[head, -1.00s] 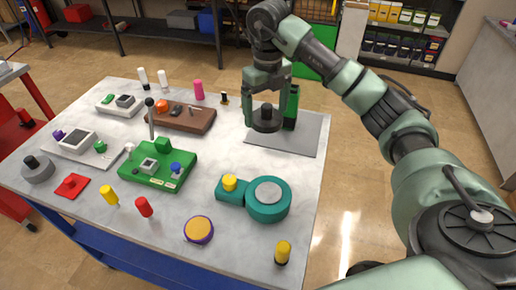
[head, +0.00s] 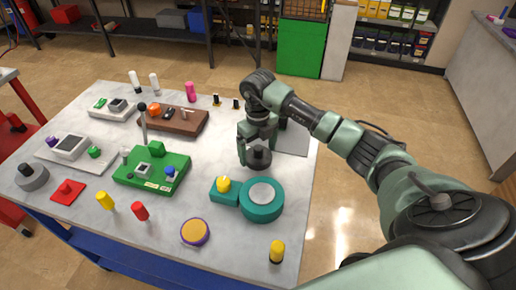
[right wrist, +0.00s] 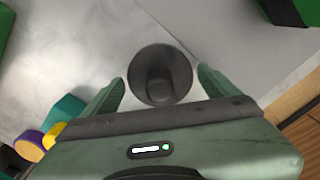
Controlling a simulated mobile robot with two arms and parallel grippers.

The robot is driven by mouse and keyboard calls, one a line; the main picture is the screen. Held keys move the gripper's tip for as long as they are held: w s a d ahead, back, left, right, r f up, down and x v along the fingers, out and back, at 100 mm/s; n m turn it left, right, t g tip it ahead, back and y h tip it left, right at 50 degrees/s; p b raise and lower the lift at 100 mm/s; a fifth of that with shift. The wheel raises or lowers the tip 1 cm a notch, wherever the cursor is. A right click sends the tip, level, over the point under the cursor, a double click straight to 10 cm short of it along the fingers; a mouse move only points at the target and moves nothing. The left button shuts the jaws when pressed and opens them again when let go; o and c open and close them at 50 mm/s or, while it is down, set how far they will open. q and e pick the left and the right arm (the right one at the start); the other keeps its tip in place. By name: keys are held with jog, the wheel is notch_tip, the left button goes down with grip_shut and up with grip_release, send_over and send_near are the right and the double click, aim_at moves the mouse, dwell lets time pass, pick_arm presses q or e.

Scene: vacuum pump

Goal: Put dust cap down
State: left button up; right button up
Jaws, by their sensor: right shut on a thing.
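The dust cap (head: 257,159) is a dark grey disc with a raised knob. It is in my right gripper (head: 257,149), just behind the teal pump (head: 262,200) in the head view. In the right wrist view the cap (right wrist: 160,75) sits between the two fingers of the right gripper (right wrist: 160,90), which is shut on it. I cannot tell whether the cap touches the table (head: 222,128) or hangs a little above it. My left gripper is not in view.
A grey mat (head: 294,140) lies behind the right gripper. A green board (head: 150,172) with knobs stands left, and a brown block (head: 178,120) behind it. A purple-rimmed yellow disc (head: 195,232) and a yellow peg (head: 277,250) are near the front. Bare table lies between board and gripper.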

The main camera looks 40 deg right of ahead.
aim_at(258, 147)
jog(key=shift+f, duration=0.2)
jog(key=o, duration=1.1)
jog(key=shift+r, duration=0.5)
notch_tip(258, 147, up, 11)
jog(key=b, duration=0.3)
jog(key=shift+f, duration=0.15)
jog(key=shift+r, duration=0.4)
